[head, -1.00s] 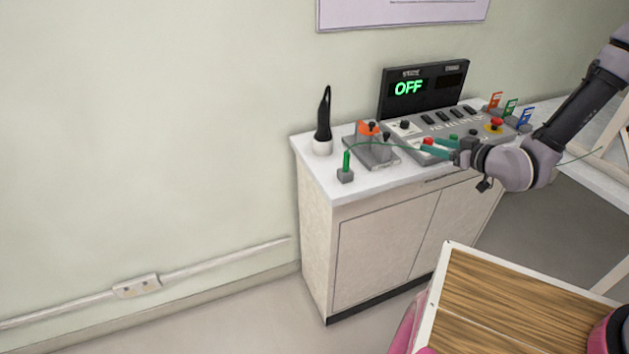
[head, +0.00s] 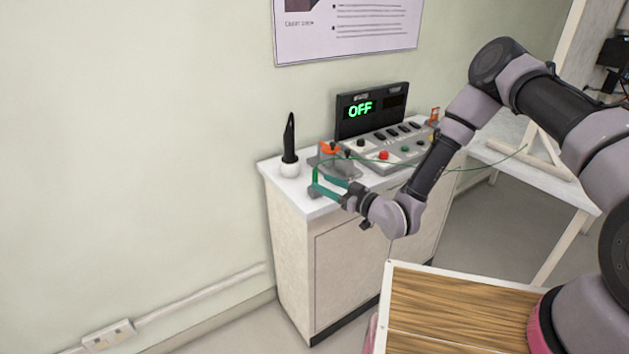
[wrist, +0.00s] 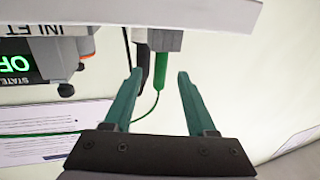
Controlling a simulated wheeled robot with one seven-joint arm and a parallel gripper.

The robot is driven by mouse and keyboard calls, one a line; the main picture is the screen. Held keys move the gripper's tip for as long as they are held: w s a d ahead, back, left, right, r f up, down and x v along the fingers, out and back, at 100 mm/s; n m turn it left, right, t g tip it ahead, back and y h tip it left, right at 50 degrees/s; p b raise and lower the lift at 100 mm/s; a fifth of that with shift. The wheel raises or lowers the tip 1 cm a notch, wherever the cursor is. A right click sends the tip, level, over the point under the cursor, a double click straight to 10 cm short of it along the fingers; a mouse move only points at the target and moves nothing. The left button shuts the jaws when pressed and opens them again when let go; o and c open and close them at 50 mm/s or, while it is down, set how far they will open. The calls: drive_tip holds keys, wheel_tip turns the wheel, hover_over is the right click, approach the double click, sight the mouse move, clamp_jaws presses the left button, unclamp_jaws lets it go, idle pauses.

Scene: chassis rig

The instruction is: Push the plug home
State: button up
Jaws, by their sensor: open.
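The green plug (wrist: 160,58) stands upright at a small grey socket block (wrist: 170,41) near the cabinet's front left corner; I cannot tell how deep it sits. A thin green cable runs from the plug. My gripper (head: 317,182) has teal fingers and is at the plug, reaching in from the front right.
A black-and-white brush-like object (head: 289,150) stands left of the plug. A grey unit with an orange part (head: 330,149) is behind it. The control panel (head: 392,148) and a display reading OFF (head: 360,109) are right. The cabinet front edge is close to my gripper.

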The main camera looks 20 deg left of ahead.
sight(317, 180)
drive_tip(key=x, duration=0.4)
drive_tip(key=shift+a, duration=0.1)
clamp_jaws()
